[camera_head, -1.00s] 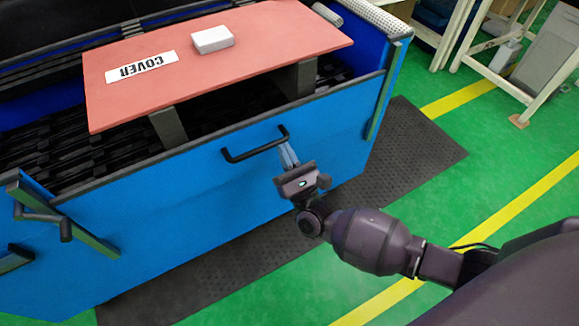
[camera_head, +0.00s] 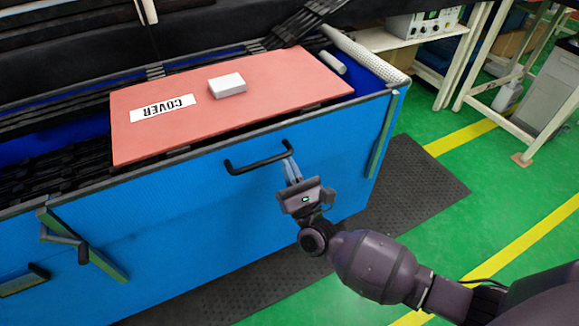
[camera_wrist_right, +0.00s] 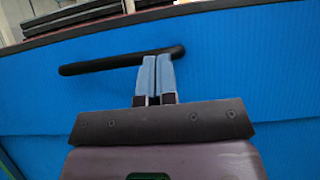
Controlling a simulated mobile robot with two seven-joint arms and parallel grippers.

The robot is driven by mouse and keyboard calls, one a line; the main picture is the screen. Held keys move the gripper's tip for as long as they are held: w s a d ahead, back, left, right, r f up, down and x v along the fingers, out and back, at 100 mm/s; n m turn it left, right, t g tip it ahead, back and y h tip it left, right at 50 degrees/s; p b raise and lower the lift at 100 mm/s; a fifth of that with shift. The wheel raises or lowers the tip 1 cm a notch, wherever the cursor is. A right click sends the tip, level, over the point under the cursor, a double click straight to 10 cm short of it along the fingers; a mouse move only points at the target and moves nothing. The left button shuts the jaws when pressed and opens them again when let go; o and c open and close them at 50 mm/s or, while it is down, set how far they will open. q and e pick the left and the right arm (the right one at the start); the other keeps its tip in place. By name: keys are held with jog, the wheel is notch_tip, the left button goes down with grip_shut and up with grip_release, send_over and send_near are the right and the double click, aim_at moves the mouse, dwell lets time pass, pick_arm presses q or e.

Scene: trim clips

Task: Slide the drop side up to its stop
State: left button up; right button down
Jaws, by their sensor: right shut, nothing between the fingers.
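The drop side (camera_head: 200,205) is the large blue front panel of the crate. Its dark top rim lies close under the front edge of the red cover and about level with the top of the right-hand rail (camera_head: 384,135). The black bar handle (camera_head: 258,158) is on its upper part and shows in the right wrist view (camera_wrist_right: 110,64). My right gripper (camera_head: 291,164) is shut and empty, its fingertips at the handle's right portion, overlapping it in the wrist view (camera_wrist_right: 158,62). I cannot tell whether they touch it. My left gripper is out of view.
A red board marked COVER (camera_head: 240,115) lies over the crate with a white block (camera_head: 227,85) on it. A black latch-like part (camera_head: 62,238) is beside the left rail (camera_head: 100,262). A dark mat (camera_head: 420,175) lies on the green floor. A white-framed bench stands at right.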

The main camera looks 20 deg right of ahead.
jog(key=v, duration=0.7)
jog(key=shift+s, duration=0.2)
jog(key=shift+f, duration=0.2)
